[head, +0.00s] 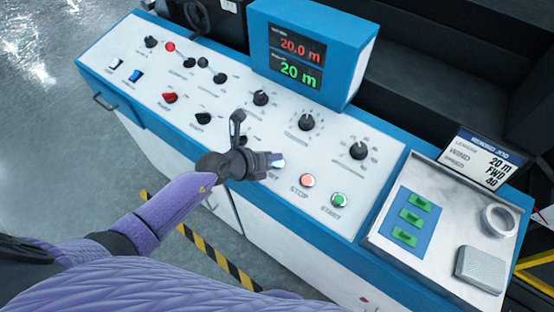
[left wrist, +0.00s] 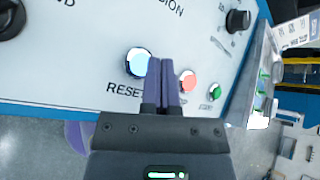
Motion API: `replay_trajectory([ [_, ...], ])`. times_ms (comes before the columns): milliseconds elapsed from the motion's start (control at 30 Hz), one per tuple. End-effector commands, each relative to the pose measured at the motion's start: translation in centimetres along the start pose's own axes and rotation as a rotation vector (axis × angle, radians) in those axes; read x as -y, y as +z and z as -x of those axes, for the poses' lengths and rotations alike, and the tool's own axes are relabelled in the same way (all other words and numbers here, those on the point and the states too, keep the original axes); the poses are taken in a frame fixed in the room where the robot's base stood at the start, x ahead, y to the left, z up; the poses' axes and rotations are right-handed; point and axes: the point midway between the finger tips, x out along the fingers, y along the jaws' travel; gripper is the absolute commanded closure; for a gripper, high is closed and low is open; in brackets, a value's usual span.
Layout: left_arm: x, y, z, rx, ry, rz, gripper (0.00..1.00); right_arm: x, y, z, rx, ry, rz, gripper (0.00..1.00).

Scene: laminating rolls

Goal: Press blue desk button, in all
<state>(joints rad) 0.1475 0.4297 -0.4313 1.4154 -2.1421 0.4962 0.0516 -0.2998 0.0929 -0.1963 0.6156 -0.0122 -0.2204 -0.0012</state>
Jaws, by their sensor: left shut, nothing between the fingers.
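The blue button (left wrist: 139,63), lit and labelled RESET, sits on the white sloped panel of the desk (head: 232,118). In the head view the button (head: 280,164) is mostly hidden behind my left gripper (head: 270,160). My left gripper is shut and empty, its fingertips close to the button. In the left wrist view the two purple fingers (left wrist: 160,64) lie together just right of the button and overlap its right edge. I cannot tell whether they touch it. My right gripper is not in view.
A red STOP button (head: 307,180) and a green START button (head: 339,199) sit right of the blue one. Several black knobs and a display box (head: 313,45) stand behind. A metal tray (head: 381,236) with a tape roll (head: 487,221) is at the right.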

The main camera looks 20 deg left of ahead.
Motion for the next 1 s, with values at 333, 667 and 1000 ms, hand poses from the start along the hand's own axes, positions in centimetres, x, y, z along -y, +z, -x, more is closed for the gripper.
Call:
replay_trajectory([
  [333, -0.02, -0.01, 0.0, 0.0, 0.0, 0.0, 1.0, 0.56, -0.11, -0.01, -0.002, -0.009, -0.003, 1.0],
  [667, -0.02, -0.01, 0.0, 0.0, 0.0, 0.0, 1.0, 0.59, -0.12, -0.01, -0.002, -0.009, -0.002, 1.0],
  [1000, -0.02, -0.01, 0.0, 0.0, 0.0, 0.0, 1.0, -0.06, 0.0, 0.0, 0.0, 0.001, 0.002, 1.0],
])
